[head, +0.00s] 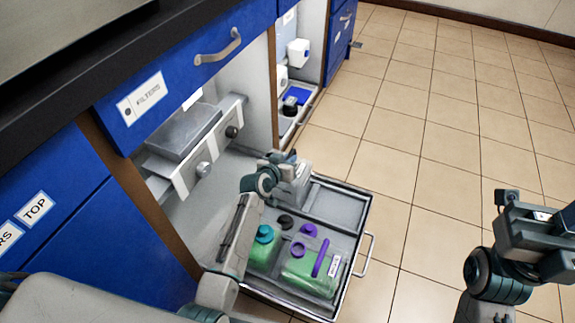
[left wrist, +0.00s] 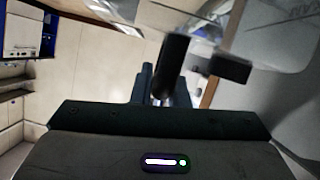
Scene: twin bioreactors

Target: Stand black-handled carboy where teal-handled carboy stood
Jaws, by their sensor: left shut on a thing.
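My left gripper (head: 292,192) is over the pulled-out drawer tray (head: 345,210), at its inner side. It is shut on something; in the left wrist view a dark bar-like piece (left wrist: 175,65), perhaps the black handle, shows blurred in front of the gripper. A black cap (head: 286,222) shows just below the gripper; the body under it is mostly hidden. The teal-capped carboy (head: 264,236) with green contents stands in the tray, partly behind my arm. My right gripper (head: 515,205) is at the right, over the floor, its fingers unclear.
A purple-handled carboy (head: 312,272) with green contents occupies the tray's near right part. The tray's far section (head: 335,202) looks empty. Blue cabinets and a dark counter stand left; the tiled floor at right is clear.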

